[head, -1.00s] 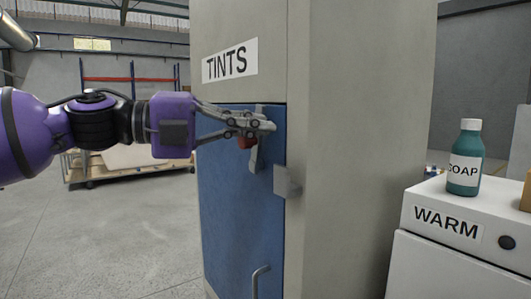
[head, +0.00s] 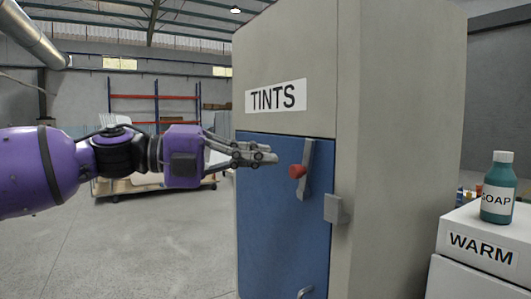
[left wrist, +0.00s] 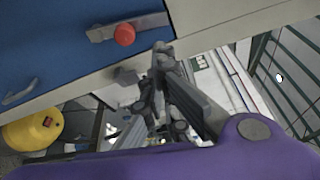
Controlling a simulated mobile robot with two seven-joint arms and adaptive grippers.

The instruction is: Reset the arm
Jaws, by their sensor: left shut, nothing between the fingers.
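My left gripper (head: 268,158) is shut and empty, held out level in front of the TINTS cabinet (head: 400,120). Its fingertips are in front of the blue door (head: 270,220), to the left of the door's grey latch lever (head: 308,165) with its red knob (head: 297,171), apart from the knob in the picture. In the left wrist view the shut fingers (left wrist: 160,62) show below the red knob (left wrist: 125,34) and the lever (left wrist: 105,32). The door looks closed. My right gripper does not show.
A white box marked WARM (head: 482,247) stands at the right with a green soap bottle (head: 497,190) on it. A grey catch (head: 336,208) juts from the cabinet beside the door. Open floor (head: 130,255) lies to the left. A yellow drum (left wrist: 33,130) shows in the left wrist view.

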